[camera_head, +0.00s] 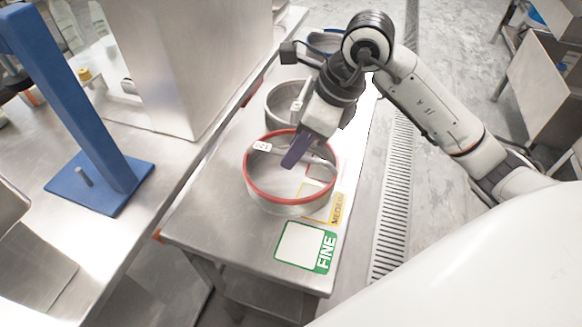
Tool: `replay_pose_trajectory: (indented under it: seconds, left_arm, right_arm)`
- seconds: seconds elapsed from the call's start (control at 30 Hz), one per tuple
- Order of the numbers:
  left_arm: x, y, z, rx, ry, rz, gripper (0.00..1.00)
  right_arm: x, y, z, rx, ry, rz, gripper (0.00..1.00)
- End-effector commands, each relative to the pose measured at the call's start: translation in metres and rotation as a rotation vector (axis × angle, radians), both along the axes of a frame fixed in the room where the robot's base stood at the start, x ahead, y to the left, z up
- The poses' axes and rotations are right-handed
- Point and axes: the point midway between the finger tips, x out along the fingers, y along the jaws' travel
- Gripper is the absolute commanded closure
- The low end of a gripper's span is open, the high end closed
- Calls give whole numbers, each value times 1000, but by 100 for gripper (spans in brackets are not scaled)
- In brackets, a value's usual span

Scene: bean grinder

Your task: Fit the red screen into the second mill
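The red screen (248,187) is a round metal sieve with a red rim, standing on the narrow steel table over the label cards. A thin bar with a white tag (262,146) crosses it near the top. My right gripper (294,158) comes down from the upper right, its dark fingers at the bar inside the ring. The fingers look close together, but I cannot tell whether they are shut on the bar. My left gripper is out of view. I cannot clearly identify the second mill; a large steel housing (190,60) stands at the upper left.
A grey-rimmed screen (275,108) and a blue-rimmed one (322,42) stand farther back. A green FINE card (327,252) and a yellow MEDIUM card (337,208) lie on the table. A blue stand (75,100) is at the left. A floor drain runs to the right.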

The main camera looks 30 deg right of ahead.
Motion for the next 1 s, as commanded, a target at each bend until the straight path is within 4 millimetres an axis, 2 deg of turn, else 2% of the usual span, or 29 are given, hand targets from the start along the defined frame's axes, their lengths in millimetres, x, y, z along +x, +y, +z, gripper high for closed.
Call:
replay_pose_trajectory:
  seconds: [0.87,1.0]
  left_arm:
    - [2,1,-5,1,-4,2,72]
    - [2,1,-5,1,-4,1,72]
  right_arm:
    - [0,0,-4,1,0,-1,68]
    - [0,0,-4,1,0,-1,88]
